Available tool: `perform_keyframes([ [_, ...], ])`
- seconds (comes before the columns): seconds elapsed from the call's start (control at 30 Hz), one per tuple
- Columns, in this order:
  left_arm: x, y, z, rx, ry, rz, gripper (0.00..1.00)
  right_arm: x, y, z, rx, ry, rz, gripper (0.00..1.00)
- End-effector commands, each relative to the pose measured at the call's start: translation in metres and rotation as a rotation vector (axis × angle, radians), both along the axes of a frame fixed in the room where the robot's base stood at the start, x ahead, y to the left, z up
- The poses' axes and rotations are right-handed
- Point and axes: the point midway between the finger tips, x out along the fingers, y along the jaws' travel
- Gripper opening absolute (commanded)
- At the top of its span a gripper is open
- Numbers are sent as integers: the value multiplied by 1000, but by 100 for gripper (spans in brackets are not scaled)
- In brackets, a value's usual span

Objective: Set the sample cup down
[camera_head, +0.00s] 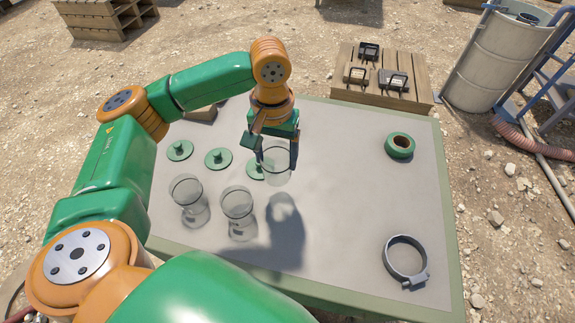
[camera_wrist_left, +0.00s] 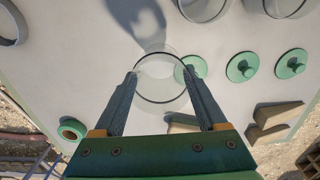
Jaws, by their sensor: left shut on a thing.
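My left gripper (camera_head: 275,150) is shut on a clear sample cup (camera_head: 276,168), with one finger on each side of its wall. The cup is upright or nearly so above the table (camera_head: 345,210), its shadow lying apart from it, toward the front. In the left wrist view the held cup (camera_wrist_left: 160,88) shows between the two fingers (camera_wrist_left: 160,80). Two more clear cups stand on the table to the left, one (camera_head: 187,193) farther left and one (camera_head: 237,204) nearer the held cup. My right gripper is not in view.
Green knobbed lids (camera_head: 180,150), (camera_head: 218,158) lie behind the standing cups; a third (camera_head: 255,170) lies beside the held cup. A green tape roll (camera_head: 400,145) and grey ring clamp (camera_head: 405,260) lie at right. The table's middle right is clear.

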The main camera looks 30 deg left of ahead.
Motion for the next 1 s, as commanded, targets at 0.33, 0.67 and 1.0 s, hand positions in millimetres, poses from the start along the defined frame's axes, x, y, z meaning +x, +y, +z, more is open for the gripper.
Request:
perform_keyframes([
  [0.33,28,-9,-54,2,1,-1,21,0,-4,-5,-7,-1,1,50],
  [0.67,28,-9,-66,-2,-1,-1,21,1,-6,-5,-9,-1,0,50],
  [1.0,27,-9,-68,-2,-1,-1,100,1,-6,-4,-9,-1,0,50],
])
